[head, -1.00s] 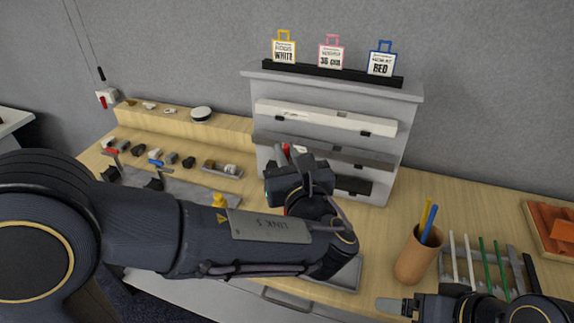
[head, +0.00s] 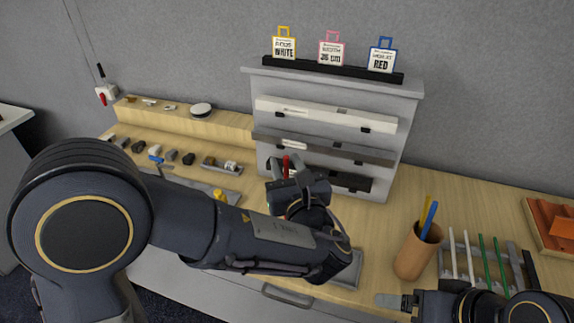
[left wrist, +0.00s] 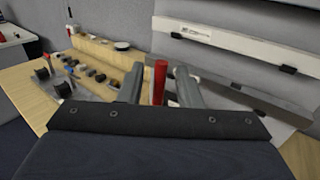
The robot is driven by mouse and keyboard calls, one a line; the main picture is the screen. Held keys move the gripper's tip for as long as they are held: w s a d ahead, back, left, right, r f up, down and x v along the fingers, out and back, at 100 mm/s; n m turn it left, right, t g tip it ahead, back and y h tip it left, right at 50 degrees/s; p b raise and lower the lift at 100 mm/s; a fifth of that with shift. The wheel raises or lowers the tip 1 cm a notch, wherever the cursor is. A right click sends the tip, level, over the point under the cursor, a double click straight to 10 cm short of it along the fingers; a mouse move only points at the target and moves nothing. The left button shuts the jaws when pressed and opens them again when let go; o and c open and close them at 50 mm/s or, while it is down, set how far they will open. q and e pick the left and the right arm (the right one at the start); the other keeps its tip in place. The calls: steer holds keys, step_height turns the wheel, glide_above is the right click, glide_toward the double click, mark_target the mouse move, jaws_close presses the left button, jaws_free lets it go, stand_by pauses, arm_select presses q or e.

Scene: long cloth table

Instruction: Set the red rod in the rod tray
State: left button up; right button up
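The red rod (head: 286,166) stands roughly upright between the two grey fingers of my left gripper (head: 287,165), in front of the grey shelf unit. In the left wrist view the rod (left wrist: 160,82) shows between the fingers (left wrist: 160,78), its lower end hidden behind the gripper body. The rod has moved along with the gripper, so I take it as held, though contact is not clear. A slotted grey tray (head: 526,268) with white and green rods is at the right. My right gripper (head: 392,301) shows only partly, at the bottom right.
A brown cup (head: 414,254) with a blue and a yellow stick stands left of the slotted tray. A flat grey tray (head: 350,272) lies partly behind my left arm. The shelf unit (head: 262,90) stands behind the gripper. Small parts lie at the left. An orange-filled box (head: 548,222) is far right.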

arm_select(q)
steer(key=shift+r+p, duration=0.3)
steer(key=shift+p, duration=0.05)
steer(key=b+v, duration=0.4)
steer(key=v, duration=0.8)
steer(key=shift+a+f, duration=0.1)
steer(key=shift+a, duration=0.05)
